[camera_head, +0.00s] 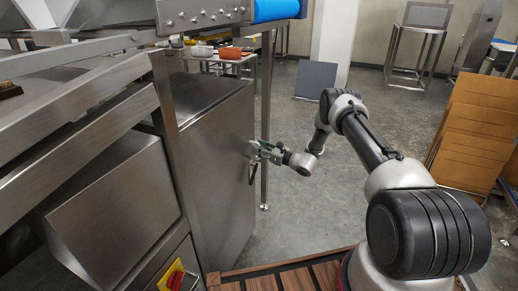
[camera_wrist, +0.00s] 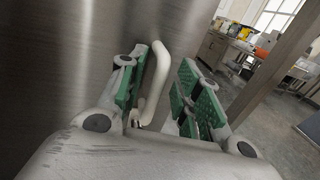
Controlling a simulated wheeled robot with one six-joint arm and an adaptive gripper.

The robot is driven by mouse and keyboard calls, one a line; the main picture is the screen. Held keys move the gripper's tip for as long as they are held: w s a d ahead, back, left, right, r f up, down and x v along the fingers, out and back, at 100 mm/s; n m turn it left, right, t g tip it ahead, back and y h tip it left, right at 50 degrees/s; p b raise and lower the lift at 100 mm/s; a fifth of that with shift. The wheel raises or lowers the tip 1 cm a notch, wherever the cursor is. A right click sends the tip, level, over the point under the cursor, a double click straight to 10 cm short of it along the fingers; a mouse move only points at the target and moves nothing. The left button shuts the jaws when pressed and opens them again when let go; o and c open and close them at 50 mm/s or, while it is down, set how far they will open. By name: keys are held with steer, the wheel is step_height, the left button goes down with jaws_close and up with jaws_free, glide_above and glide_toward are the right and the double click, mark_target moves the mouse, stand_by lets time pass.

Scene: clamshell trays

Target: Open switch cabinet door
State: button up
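The switch cabinet door (camera_head: 215,170) is a tall brushed-steel panel and appears closed. It fills the left of the wrist view (camera_wrist: 50,60). Its handle (camera_head: 251,173) is a small bar near the door's right edge, partly hidden by my gripper in the head view. In the wrist view the handle (camera_wrist: 158,72) is a pale curved bar. My gripper (camera_head: 262,149) is at the handle. In the wrist view my gripper (camera_wrist: 165,95) is open, with green-padded fingers apart. The handle shows between them, close to the left finger; I cannot tell whether they touch.
A steel post (camera_head: 265,120) stands just right of the cabinet. A slatted wooden platform (camera_head: 285,275) lies below. Stacked brown cartons (camera_head: 475,130) stand at the right. A red-and-yellow switch (camera_head: 175,278) is at lower left. The concrete floor (camera_head: 310,220) right of the door is clear.

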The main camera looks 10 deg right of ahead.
steer(key=shift+w+a, duration=0.25)
jaws_close()
